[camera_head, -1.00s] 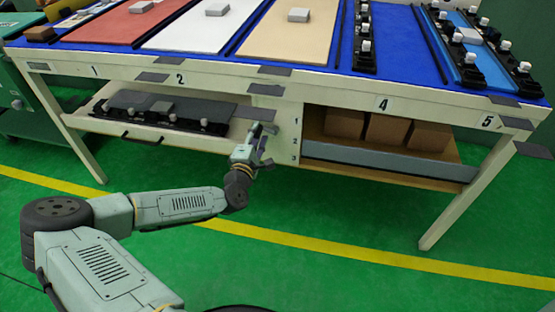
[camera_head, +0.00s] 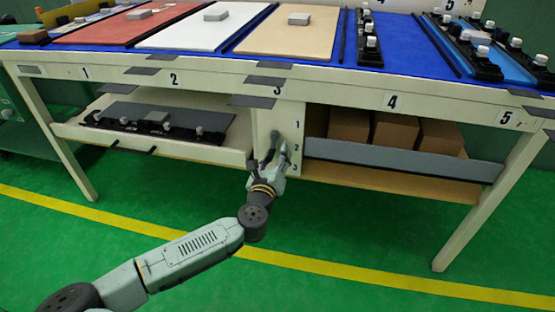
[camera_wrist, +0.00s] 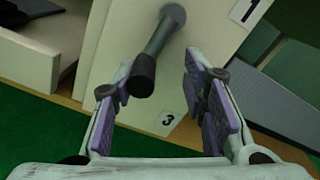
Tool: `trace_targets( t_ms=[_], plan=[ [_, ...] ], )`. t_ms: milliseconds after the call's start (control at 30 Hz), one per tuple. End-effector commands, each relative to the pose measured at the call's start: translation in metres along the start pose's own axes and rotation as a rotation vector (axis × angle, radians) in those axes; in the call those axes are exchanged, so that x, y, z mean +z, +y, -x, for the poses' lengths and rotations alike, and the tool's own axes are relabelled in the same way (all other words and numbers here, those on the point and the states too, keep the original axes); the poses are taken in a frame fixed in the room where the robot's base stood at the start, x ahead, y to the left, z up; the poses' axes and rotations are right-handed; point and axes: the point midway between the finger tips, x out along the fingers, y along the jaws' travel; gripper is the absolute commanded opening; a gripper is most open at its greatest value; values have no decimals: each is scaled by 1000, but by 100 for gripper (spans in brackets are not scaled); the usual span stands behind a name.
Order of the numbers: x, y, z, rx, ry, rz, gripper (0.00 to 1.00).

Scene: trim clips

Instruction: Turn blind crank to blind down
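The blind crank (camera_wrist: 157,45) is a dark lever on the pale panel (camera_wrist: 110,40) with numbers 1 and 3 visible in the wrist view. Its thick black grip end points toward my wrist camera. My gripper (camera_wrist: 157,76) is open, with its purple pads on either side of the grip end and visible gaps to it. In the head view, my gripper (camera_head: 275,158) is in front of the numbered panel (camera_head: 265,118), below the table top; the crank is hard to separate from the fingers there. A grey blind-like strip (camera_head: 400,159) spans the lower front of the right compartment.
Brown boxes (camera_head: 396,131) stand behind the grey strip. A left shelf (camera_head: 215,151) holds a dark board (camera_head: 165,115) with small fittings. The blue table top (camera_head: 345,45) and its front edge are above my gripper. The green floor in front is clear.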

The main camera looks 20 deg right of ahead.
Motion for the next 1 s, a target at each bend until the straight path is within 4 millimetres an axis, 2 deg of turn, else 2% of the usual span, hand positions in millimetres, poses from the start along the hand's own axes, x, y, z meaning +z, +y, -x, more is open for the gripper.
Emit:
trace_targets(
  t_ms=[133, 500, 1000],
  plan=[
    [0, -6, 0, -5, 0, 76, 36],
    [0, -7, 2, -5, 0, 87, 36],
    [0, -5, 35, -2, -1, 85, 36]
  ],
)
